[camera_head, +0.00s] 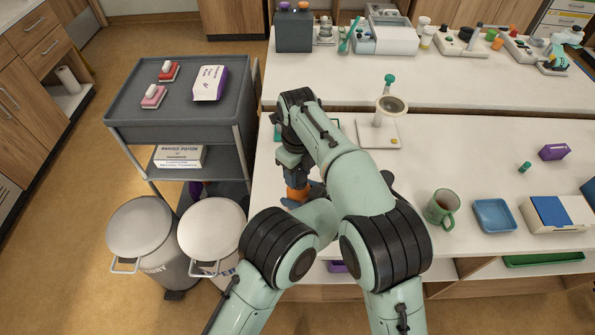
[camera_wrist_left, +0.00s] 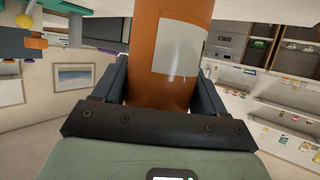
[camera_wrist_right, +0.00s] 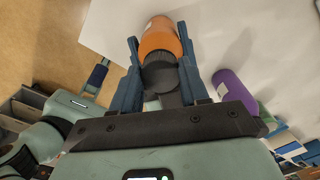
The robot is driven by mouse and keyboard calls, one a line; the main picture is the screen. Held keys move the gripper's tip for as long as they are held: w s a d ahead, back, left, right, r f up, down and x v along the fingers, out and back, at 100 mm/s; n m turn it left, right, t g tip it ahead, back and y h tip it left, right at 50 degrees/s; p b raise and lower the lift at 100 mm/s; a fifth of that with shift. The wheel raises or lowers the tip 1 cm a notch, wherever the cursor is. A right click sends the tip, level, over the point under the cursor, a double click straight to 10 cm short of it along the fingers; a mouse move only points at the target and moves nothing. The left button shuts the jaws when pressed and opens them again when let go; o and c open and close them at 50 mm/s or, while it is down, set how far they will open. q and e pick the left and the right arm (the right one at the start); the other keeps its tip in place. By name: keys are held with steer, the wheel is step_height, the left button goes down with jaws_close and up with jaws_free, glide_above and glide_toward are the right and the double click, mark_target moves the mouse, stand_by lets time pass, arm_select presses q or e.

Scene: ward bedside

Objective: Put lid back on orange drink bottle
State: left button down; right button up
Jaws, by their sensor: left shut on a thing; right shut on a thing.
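The orange drink bottle (camera_head: 296,193) is partly hidden by my arms in the head view. My left gripper (camera_wrist_left: 163,95) is shut on its orange body (camera_wrist_left: 165,60), which fills the space between the fingers in the left wrist view. My right gripper (camera_wrist_right: 162,75) is shut on the dark lid (camera_wrist_right: 160,77) in the right wrist view. The bottle's orange end (camera_wrist_right: 160,38) lies just beyond the lid, in line with it. The lid and bottle look very close or touching; I cannot tell whether the lid is seated.
A purple bottle (camera_wrist_right: 232,88) is beside my right gripper in the right wrist view. A green mug (camera_head: 441,208) and blue tray (camera_head: 493,215) stand right of my arms. A scale-like stand (camera_head: 378,133) is behind them. A grey trolley (camera_head: 185,110) is at left.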

steer(key=m, duration=0.2)
steer(key=shift+m, duration=0.4)
steer(key=o, duration=1)
steer(key=shift+r, duration=2.3)
steer(key=shift+c, duration=0.3)
